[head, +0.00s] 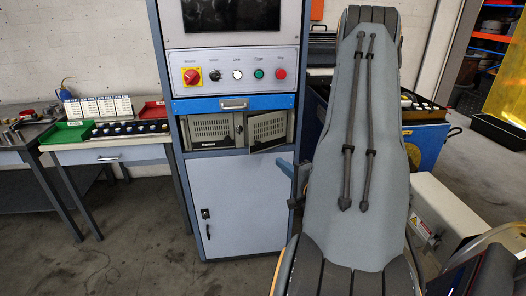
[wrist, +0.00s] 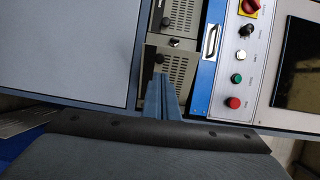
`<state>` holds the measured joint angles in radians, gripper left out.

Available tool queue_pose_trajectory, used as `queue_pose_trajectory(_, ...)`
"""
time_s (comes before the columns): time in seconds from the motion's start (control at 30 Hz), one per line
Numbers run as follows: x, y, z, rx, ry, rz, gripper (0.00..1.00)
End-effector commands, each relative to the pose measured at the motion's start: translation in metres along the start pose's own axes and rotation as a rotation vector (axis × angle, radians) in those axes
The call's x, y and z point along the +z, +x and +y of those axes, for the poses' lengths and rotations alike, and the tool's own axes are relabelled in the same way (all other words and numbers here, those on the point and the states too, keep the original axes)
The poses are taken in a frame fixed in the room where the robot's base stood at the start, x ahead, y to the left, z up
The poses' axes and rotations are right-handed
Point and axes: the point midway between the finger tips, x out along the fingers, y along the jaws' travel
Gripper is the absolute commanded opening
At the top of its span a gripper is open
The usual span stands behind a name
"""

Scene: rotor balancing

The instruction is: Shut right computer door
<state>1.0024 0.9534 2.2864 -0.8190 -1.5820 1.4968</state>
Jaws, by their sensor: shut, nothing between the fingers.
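The right computer door (head: 267,129) is a small grey vented door in the cabinet's middle bay. It stands ajar, its left edge swung out and a dark gap beside it. In the wrist view the right computer door (wrist: 178,68) shows with its knob, partly covered by my fingers. The left computer door (head: 212,132) looks flush. My gripper (head: 280,163) is shut and empty, just below and right of the right door. In the wrist view my gripper (wrist: 160,78) overlaps the door; whether it touches cannot be told.
The cabinet (head: 240,205) has a control panel (head: 232,72) and a blue drawer (head: 234,104) above the doors. A workbench (head: 110,153) with trays stands at left. A blue cart (head: 425,140) stands at right. The floor in front of the cabinet's left side is clear.

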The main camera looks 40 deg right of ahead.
Motion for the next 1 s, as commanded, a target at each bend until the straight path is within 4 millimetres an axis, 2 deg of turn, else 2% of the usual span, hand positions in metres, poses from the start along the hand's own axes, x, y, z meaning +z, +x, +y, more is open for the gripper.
queue_pose_trajectory(0.17,0.0,0.018,-0.002,-0.006,0.005,-0.003,0.0)
queue_pose_trajectory(0.5,0.001,0.084,-0.003,-0.005,0.002,-0.002,0.0)
queue_pose_trajectory(0.7,0.001,0.116,-0.003,-0.003,0.003,-0.002,0.0)
queue_pose_trajectory(0.83,0.0,0.13,-0.002,-0.004,0.002,0.0,0.0)
queue_pose_trajectory(1.0,0.0,0.138,-0.002,-0.003,0.003,0.0,0.0)
